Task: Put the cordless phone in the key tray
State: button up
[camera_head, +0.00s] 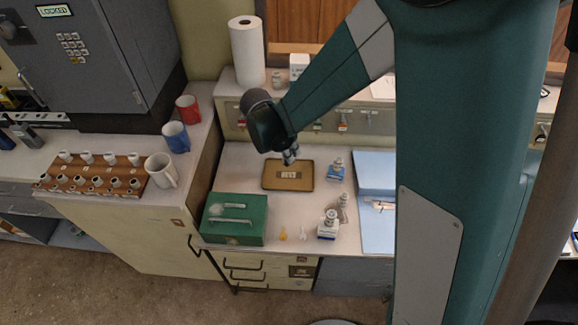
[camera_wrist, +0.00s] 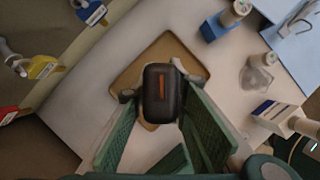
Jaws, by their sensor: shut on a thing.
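The key tray (camera_head: 270,180) is a shallow brown tray with a light label, lying on the white counter. It also shows in the wrist view (camera_wrist: 131,78), partly behind the phone. My gripper (camera_head: 290,157) is over the tray's far edge in the head view. In the wrist view my gripper (camera_wrist: 160,97) is shut on a dark, rounded block with an orange stripe, which I take as the cordless phone (camera_wrist: 162,88). The phone is seen over the tray; its height above it is hard to tell. I cannot make out the phone in the head view.
A green metal box (camera_head: 237,225) stands front left of the tray. Small stamp-like items (camera_head: 328,224) stand front right, and a blue-based one (camera_head: 336,170) stands close to the tray's right. A blue folder (camera_head: 376,232) lies further right. A paper roll (camera_head: 247,52) stands behind.

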jog(key=shift+f, duration=1.6)
jog(key=shift+f+b, duration=0.55)
jog(key=shift+f, duration=1.35)
jog(key=shift+f, duration=0.1)
jog(key=o, duration=1)
jog(key=shift+p+v, duration=0.95)
jog(key=shift+v, duration=5.2)
jog(key=shift+d, duration=0.1)
